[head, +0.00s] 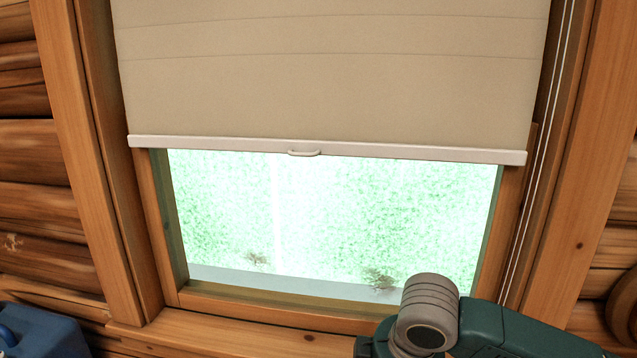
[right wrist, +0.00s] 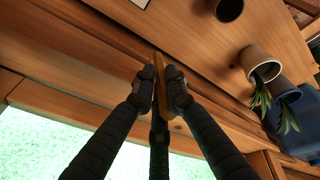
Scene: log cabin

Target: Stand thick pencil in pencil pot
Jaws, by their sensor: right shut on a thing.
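In the right wrist view my right gripper (right wrist: 160,88) is shut on a thick yellow-brown pencil (right wrist: 160,78), which sticks out beyond the fingertips. The pencil appears to be above the wooden surface; whether it touches is unclear. A dark brown, open cup (right wrist: 228,9), which looks like the pencil pot, stands on the wooden surface at the top right, apart from the gripper. Its inside is dark and no pencil shows in it. The head view shows neither pencil nor pot. My left gripper is in neither view.
A blue box (head: 40,330) is at the lower left of the head view. A window with a lowered blind (head: 330,75) is ahead.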

